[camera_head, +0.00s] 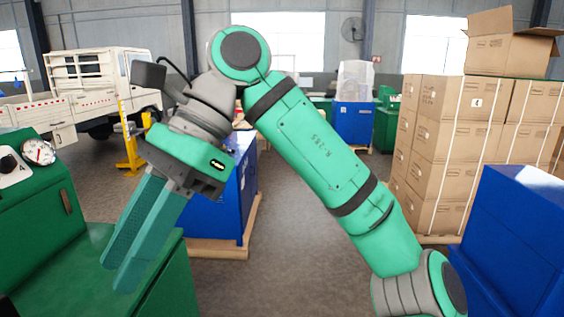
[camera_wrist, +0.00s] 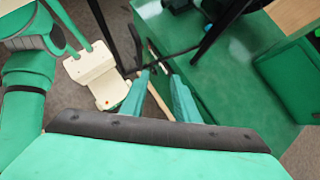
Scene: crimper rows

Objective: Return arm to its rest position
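My arm is green with grey joints and shows large across the middle of the head view. It rises from the lower right to a bent elbow at top centre, then folds down to the left. My gripper (camera_head: 117,275) points down and left, in front of a green machine (camera_head: 90,245) at the left. Its two long teal fingers stand slightly apart. The wrist view also shows the gripper (camera_wrist: 157,77), with a gap between its fingertips and nothing visibly held. I cannot tell how far the tips are from the machine.
A blue cabinet (camera_head: 228,200) on a pallet stands behind my gripper. Stacked cartons (camera_head: 450,150) and a blue box (camera_head: 515,235) stand at the right. A white truck (camera_head: 95,85) is at the back left. Open floor (camera_head: 290,245) shows in the middle. Dark bars (camera_wrist: 225,30) cross the wrist view.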

